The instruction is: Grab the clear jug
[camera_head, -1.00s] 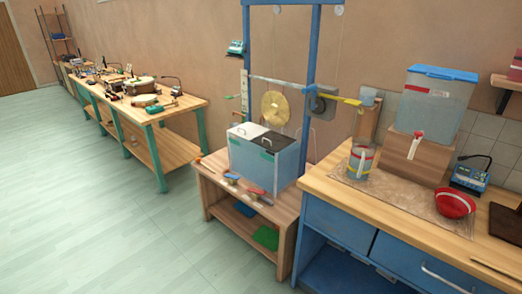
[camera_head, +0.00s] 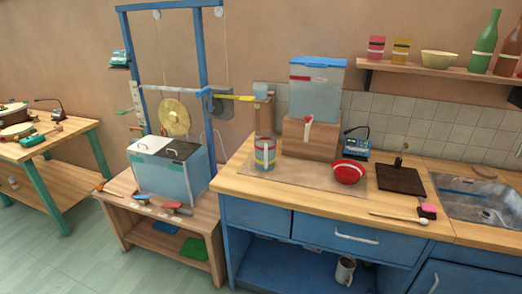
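The clear jug (camera_head: 264,156) stands upright on the wooden counter (camera_head: 240,184), left of the middle of the head view. It has coloured bands, among them red and yellow, and a pale handle on the side facing me. It stands on a thin brownish mat (camera_head: 310,180), to the left of a wooden block (camera_head: 297,138). A large clear dispenser (camera_head: 316,95) with a blue lid and a tap rests on that block. My gripper is not in view.
A red bowl (camera_head: 348,172) sits right of the jug. A dark board (camera_head: 401,179) and a sink (camera_head: 483,200) lie further right. A blue frame with a brass disc (camera_head: 174,117) and a water tank (camera_head: 168,171) stands left. Open floor shows at lower left.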

